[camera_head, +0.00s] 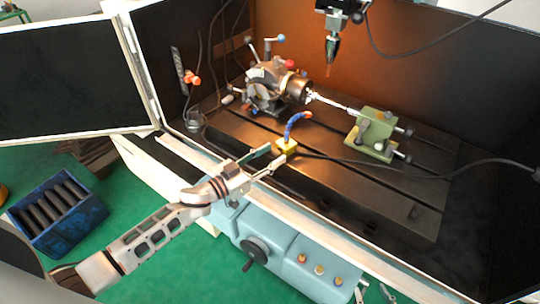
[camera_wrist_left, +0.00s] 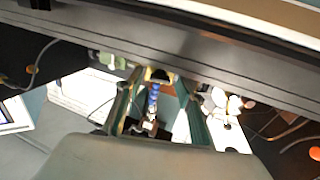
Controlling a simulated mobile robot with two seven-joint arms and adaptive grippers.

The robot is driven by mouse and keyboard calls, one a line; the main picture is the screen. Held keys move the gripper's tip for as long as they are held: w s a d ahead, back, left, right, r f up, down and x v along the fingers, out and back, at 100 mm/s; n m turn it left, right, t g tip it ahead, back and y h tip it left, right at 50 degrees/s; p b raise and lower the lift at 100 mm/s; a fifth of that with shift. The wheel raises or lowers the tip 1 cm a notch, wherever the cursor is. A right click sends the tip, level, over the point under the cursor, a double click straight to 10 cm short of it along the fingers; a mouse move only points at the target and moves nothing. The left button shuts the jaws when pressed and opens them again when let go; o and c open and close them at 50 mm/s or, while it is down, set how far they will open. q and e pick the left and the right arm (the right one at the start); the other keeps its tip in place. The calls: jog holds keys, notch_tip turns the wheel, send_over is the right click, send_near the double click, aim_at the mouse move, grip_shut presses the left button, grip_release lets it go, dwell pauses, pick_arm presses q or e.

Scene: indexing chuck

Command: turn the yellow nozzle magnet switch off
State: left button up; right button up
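The yellow nozzle magnet (camera_head: 286,147) sits on the dark machine table near its front edge, with a blue segmented hose (camera_head: 293,127) rising from it to an orange tip. Its switch is too small to make out. My left gripper (camera_head: 269,161) is open and empty, just in front and to the left of the magnet, apart from it. In the left wrist view the yellow magnet (camera_wrist_left: 158,75) and blue hose (camera_wrist_left: 153,98) show between the spread fingers (camera_wrist_left: 155,100). My right gripper (camera_head: 375,291) shows only as two separated fingertips at the bottom edge.
The indexing chuck (camera_head: 280,85) stands behind the magnet, and a green tailstock (camera_head: 374,135) stands to the right. A spindle (camera_head: 331,45) hangs above. The enclosure's white front rail (camera_head: 330,235) lies below my left gripper.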

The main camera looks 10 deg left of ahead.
dwell(0.3)
pick_arm(q)
jog(key=v, duration=1.2)
